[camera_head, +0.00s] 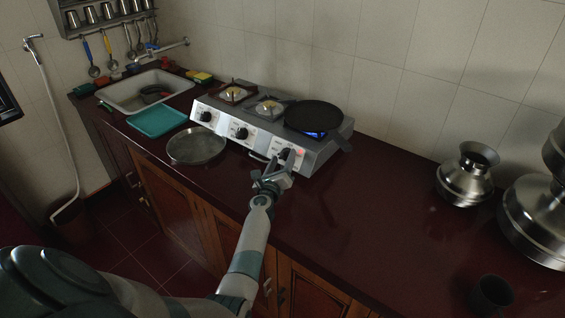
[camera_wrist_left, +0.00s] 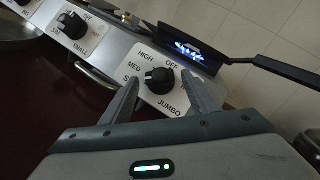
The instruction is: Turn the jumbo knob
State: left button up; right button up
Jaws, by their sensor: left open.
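The jumbo knob (camera_wrist_left: 160,80) is a black dial on the white stove front, ringed by the words OFF, HIGH, MED and JUMBO. In the head view the stove (camera_head: 262,143) stands on the counter, and the jumbo knob (camera_head: 286,154) is its rightmost one. My left gripper (camera_head: 272,173) is at the stove front. In the wrist view its open fingers (camera_wrist_left: 160,92) lie on either side of the knob, with visible gaps. A blue flame (camera_wrist_left: 187,52) shows beneath the black pan (camera_head: 314,115) above this knob. My right gripper is not in view.
A round metal lid or plate (camera_head: 196,147) lies left of the stove. A teal tray (camera_head: 157,120) and a sink (camera_head: 146,91) are farther left. Metal pots (camera_head: 466,177) stand at the right. The pan handle (camera_head: 341,143) juts over the stove's right edge.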

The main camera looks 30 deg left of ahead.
pick_arm(q)
jog(key=shift+w, duration=0.1)
jog(key=shift+c, duration=0.3)
jog(key=c, duration=1)
